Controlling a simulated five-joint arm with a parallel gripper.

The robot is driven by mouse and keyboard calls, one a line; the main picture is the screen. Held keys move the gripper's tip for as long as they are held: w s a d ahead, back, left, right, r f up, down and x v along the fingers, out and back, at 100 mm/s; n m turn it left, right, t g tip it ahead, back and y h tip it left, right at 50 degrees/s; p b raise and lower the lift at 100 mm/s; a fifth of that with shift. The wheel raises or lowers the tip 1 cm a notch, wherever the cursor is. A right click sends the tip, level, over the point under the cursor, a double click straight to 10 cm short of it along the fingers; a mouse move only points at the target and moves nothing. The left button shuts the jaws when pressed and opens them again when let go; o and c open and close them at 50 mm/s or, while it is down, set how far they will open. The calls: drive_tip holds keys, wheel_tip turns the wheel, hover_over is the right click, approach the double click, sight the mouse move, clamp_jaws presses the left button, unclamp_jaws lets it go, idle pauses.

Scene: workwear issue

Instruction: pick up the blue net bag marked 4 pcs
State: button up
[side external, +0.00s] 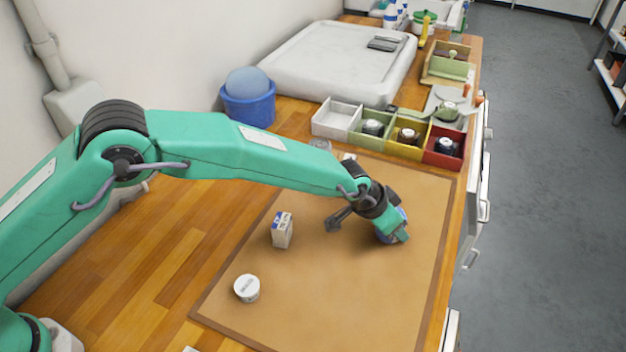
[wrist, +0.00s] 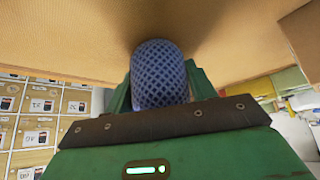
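The blue net bag (wrist: 160,75) is a rounded bundle with a diamond mesh, seen close in the wrist view. My gripper (wrist: 160,82) has one green finger on each side of it, with no gap showing between the fingers and the mesh. In the side view my gripper (side external: 397,233) points down at the right part of the brown mat, and only slivers of the blue bag (side external: 384,239) show around the finger. The bag is low, at or just above the mat; I cannot tell which. No 4 pcs marking is readable.
On the brown mat (side external: 330,310) stand a small white and blue carton (side external: 282,230) and a round white-topped tin (side external: 246,289). A row of coloured bins (side external: 340,117) lines the mat's far edge. A blue bucket (side external: 248,105) is behind my arm. The mat's front is clear.

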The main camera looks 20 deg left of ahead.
drive_tip(key=shift+c, duration=0.9)
drive_tip(key=shift+r, duration=0.15)
drive_tip(key=shift+r, duration=0.55)
drive_tip(key=r, duration=0.3)
drive_tip(key=shift+s+d+r, duration=0.1)
drive_tip(key=shift+s+d, duration=0.05)
drive_tip(key=shift+s, duration=0.1)
drive_tip(key=shift+g+h, duration=0.3)
drive_tip(key=shift+g, duration=0.1)
drive_tip(key=s+d+r, duration=0.1)
drive_tip(key=s+r, duration=0.1)
drive_tip(key=s, duration=0.1)
drive_tip(key=s+d+r, duration=0.1)
drive_tip(key=s+r, duration=0.1)
drive_tip(key=s, duration=0.2)
drive_tip(key=s+d+r, duration=0.1)
drive_tip(key=s+r, duration=0.1)
drive_tip(key=s, duration=0.1)
drive_tip(key=shift+s+d+r, duration=0.2)
drive_tip(key=shift+s+d, duration=0.05)
drive_tip(key=shift+d, duration=0.05)
drive_tip(key=shift+a, duration=0.15)
